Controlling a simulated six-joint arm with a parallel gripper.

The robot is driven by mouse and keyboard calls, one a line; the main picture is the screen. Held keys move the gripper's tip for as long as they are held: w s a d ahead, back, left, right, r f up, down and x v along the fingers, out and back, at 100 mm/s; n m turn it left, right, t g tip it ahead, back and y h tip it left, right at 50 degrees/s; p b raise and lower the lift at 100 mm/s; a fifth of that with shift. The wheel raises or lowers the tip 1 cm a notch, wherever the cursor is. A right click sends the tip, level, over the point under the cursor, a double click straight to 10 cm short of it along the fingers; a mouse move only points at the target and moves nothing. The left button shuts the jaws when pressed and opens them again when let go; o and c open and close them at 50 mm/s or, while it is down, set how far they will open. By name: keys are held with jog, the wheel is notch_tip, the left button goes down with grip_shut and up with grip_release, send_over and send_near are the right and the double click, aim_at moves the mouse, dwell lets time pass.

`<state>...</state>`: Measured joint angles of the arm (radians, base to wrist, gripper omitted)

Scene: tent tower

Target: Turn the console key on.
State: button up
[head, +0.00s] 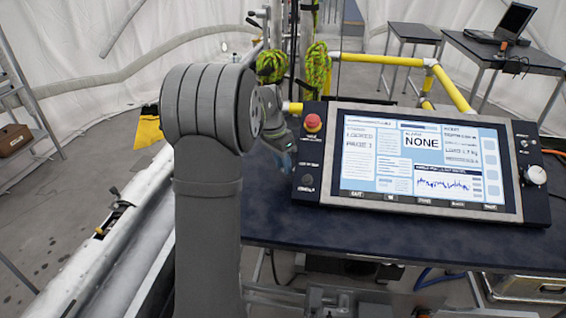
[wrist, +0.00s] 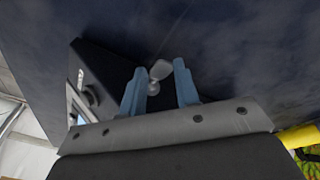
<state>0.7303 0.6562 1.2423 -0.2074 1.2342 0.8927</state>
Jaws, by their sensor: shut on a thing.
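The console (head: 520,190) is a dark panel with a lit screen, on a dark tabletop. My gripper (head: 285,160) is at its left edge, low beside the panel and partly hidden by my arm. In the wrist view, the blue fingers of my gripper (wrist: 160,68) are around a small grey key (wrist: 159,71) with a rounded head, and are shut on it. The corner of the console (wrist: 98,60) is behind and left of the fingers. I cannot make out the key in the head view, nor tell which way it is turned.
A red mushroom button (head: 313,123) stands at the console's upper left, with a dark round fitting (head: 307,182) below it. A pale knob (head: 536,175) is at the right. Yellow rails (head: 453,90) run behind. The tabletop (head: 400,240) in front is clear.

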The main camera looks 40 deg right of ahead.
jog(key=shift+s+a+t+h, duration=0.2)
jog(key=shift+t+h, duration=0.6)
jog(key=o, duration=0.7)
jog(key=v, duration=1.7)
jog(key=shift+w+r, duration=0.1)
jog(key=shift+r, duration=0.1)
